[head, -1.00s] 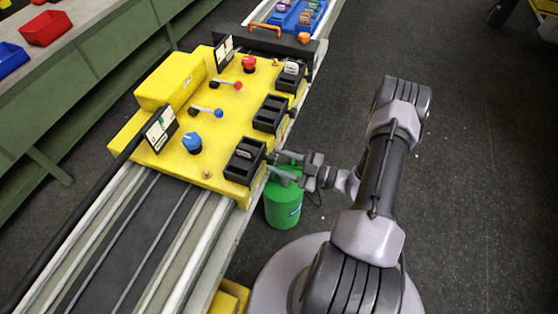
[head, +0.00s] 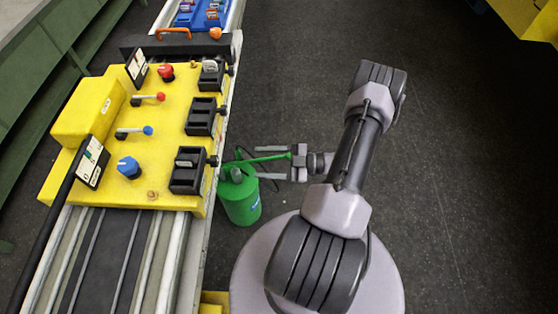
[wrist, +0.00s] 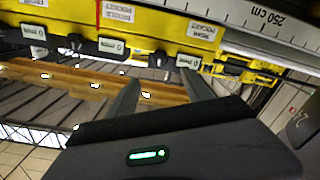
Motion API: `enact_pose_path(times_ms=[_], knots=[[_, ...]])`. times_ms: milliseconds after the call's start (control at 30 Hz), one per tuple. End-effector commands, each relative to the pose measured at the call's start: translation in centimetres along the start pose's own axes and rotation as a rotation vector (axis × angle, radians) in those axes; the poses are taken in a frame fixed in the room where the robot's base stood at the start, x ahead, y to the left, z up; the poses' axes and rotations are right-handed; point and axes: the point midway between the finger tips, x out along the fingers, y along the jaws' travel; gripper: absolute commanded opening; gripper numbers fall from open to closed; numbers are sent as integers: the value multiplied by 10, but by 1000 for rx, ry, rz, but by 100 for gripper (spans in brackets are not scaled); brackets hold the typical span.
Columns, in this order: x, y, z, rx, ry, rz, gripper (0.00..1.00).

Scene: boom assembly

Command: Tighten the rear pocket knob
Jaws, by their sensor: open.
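The yellow fixture (head: 160,150) carries three black pockets along its right side, each with a dark knob on its outer side. The nearest black pocket (head: 187,177) has its knob (head: 213,160) facing my gripper. In the wrist view, which is upside down, this appears to be the rear pocket knob (wrist: 187,62), by a small-print pocket label (wrist: 204,31). My gripper (head: 257,162) is open and empty, to the right of that knob with a clear gap. Its fingers (wrist: 160,85) point towards the fixture in the wrist view. The knob's tightness cannot be told.
A green canister (head: 240,200) stands on the floor below the gap; its green bar (head: 265,157) shows between my fingers in the picture. The fixture sits on a rail (head: 185,250). A blue tray (head: 205,15) lies beyond it. Dark floor to the right is free.

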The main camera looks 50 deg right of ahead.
Motion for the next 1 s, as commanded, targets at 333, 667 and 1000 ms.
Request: enact_pose_path(times_ms=[333, 667, 1000], knots=[[-50, 0, 0, 1, 0, -1, 59], [-49, 0, 0, 1, 0, -1, 59], [36, 7, -88, -1001, 160, -666, 59]])
